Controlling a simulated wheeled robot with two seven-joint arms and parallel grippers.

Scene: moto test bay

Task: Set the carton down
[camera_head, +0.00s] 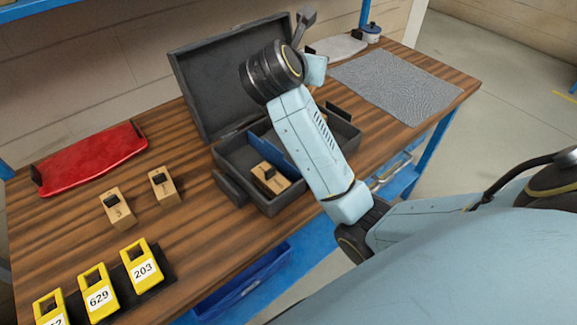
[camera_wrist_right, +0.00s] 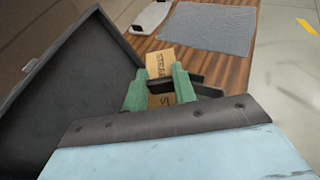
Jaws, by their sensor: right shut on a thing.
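In the right wrist view, my right gripper (camera_wrist_right: 160,90) has green fingers shut on a tan carton (camera_wrist_right: 164,60) with dark lettering and a black part beside the fingers. Table surface and the grey mat show beyond it. In the head view my right arm reaches over the open dark grey case (camera_head: 232,160), and its wrist hides the held carton. Whether the carton touches anything below cannot be told. My left gripper is not in view.
Two cartons (camera_head: 118,208) (camera_head: 163,187) stand on the table left of the case. A red tray (camera_head: 90,160) lies behind them. Yellow numbered tags (camera_head: 142,264) stand front left. A grey mat (camera_head: 395,84) lies bare at the right, near a pale board (camera_head: 338,47) and a small pot (camera_head: 372,34).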

